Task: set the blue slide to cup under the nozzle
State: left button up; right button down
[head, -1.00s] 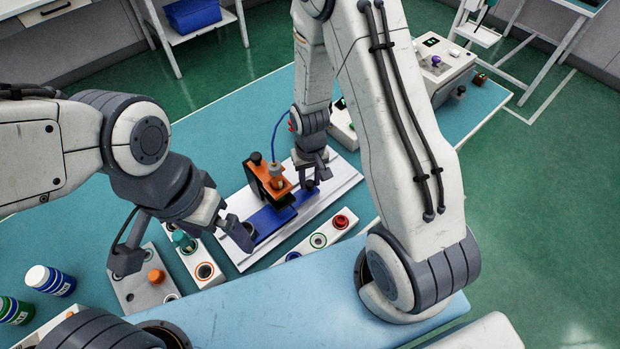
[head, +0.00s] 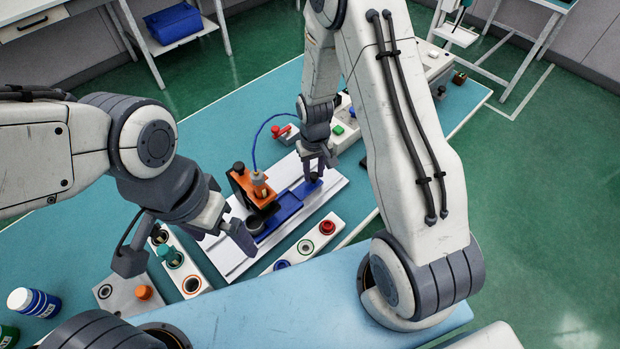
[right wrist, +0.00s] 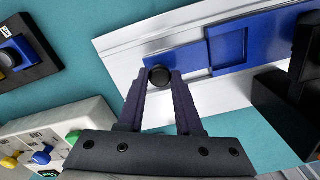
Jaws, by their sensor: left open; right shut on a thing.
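The blue slide (head: 288,207) lies on a white board (head: 335,187), with a dark round cup (head: 255,225) at its near left end. An orange bracket (head: 240,182) stands over the board and carries the nozzle (head: 259,184) with a blue tube. The cup shows in front of the bracket; its exact offset from the nozzle is hard to tell. My right gripper (head: 314,174) is shut on the slide's black knob (right wrist: 159,75) at the far right end. My left gripper (head: 187,250) is open and empty, its fingers spread left of the board.
A white rack (head: 304,250) with coloured rings lies in front of the board, another with a green-capped piece (head: 170,257) to the left. An orange cap (head: 143,292) sits on a grey plate. A box with a green button (head: 338,130) stands behind my right gripper.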

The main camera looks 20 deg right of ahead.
jog(key=shift+w+d, duration=0.35)
jog(key=shift+d, duration=0.35)
jog(key=shift+w+d, duration=0.35)
jog(key=shift+d, duration=0.3)
jog(key=shift+w+d, duration=0.35)
jog(key=shift+d, duration=0.35)
jog(key=c, duration=0.6)
grip_release()
jog(key=shift+d, duration=0.15)
notch_tip(320, 180, up, 10)
jog(key=shift+s+r+b, duration=0.1)
jog(key=shift+r+b, duration=0.15)
jog(key=shift+b, duration=0.4)
